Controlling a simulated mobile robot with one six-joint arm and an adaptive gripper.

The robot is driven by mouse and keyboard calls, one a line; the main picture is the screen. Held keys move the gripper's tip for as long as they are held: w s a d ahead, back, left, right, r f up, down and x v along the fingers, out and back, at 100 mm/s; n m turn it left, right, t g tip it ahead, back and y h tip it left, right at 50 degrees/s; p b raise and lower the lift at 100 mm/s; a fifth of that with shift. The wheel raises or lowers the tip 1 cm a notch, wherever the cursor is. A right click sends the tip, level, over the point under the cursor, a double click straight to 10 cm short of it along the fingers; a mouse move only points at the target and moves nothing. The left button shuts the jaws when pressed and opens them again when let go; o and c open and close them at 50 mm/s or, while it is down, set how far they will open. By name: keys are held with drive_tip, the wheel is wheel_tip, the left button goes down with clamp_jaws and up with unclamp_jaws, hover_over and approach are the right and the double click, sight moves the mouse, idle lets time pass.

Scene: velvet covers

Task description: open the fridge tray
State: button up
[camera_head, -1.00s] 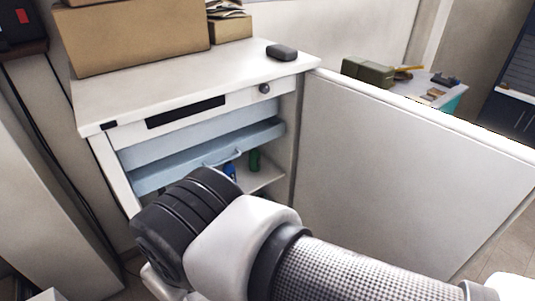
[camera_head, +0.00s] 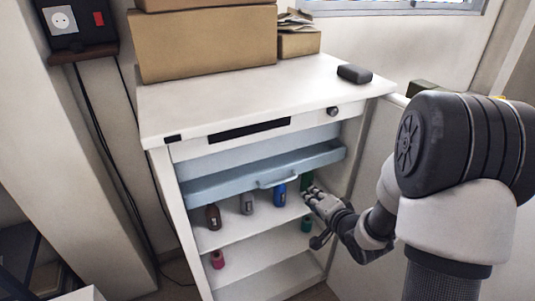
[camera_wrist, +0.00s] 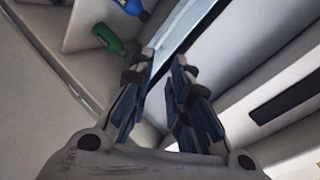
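The fridge (camera_head: 225,109) is a white cabinet with its front open. Its light blue tray (camera_head: 225,180) sits near the top, with a pale curved handle (camera_head: 280,180) on the front. My gripper (camera_head: 308,195) is just right of the handle and slightly lower, in front of the shelves, apart from the handle. In the wrist view my gripper (camera_wrist: 165,62) shows two fingers with a narrow gap between them and nothing held. The tray's pale blue edge (camera_wrist: 185,25) runs beyond the fingertips. The handle cannot be made out in the wrist view.
Bottles stand on the shelf below the tray, including a brown one (camera_head: 213,217), a blue one (camera_head: 280,195) and a green one (camera_wrist: 107,38). A pink item (camera_head: 217,259) is lower. The open door (camera_head: 345,275) stands at right. Boxes (camera_head: 205,45) sit on top.

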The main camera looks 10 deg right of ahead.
sight(280, 182)
drive_tip(key=w+a+f+m+y+b, duration=0.1)
drive_tip(key=w+a+f, duration=0.1)
drive_tip(key=w, duration=0.3)
drive_tip(key=w+a+f+m+t+b, duration=0.1)
drive_tip(key=w+a+f, duration=0.1)
drive_tip(key=w, duration=0.3)
drive_tip(key=w+a+f+m+t+y+b, duration=0.1)
drive_tip(key=w+a+f, duration=0.1)
drive_tip(key=w, duration=0.3)
drive_tip(key=shift+w+a+f+m+y, duration=0.3)
drive_tip(key=shift+a+f, duration=0.1)
drive_tip(key=shift+f, duration=0.1)
drive_tip(key=shift+c, duration=0.3)
clamp_jaws()
